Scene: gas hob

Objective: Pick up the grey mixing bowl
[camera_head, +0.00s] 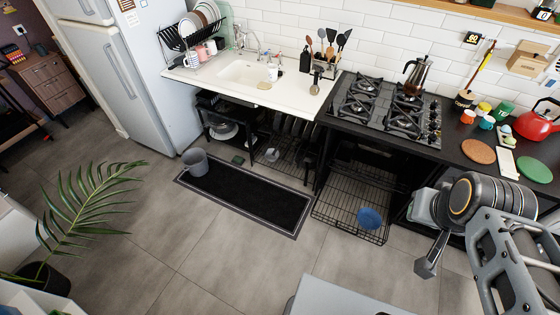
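A grey, round vessel (195,163) stands on the left end of the dark mat on the floor. It looks like the grey mixing bowl, though I cannot be sure at this size. A pale, shiny bowl-like item (223,130) sits on the shelf under the sink, partly in shadow. My gripper (426,268) hangs at the lower right over the floor, well apart from both. Its fingers are too small and dark to show whether they are open or shut.
The dark mat (250,203) lies before the counter. A blue item (369,218) lies in a low wire basket (345,232) under the hob (385,108). A potted palm (80,210) stands at left. A light grey surface (345,299) is at bottom centre. The middle floor is clear.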

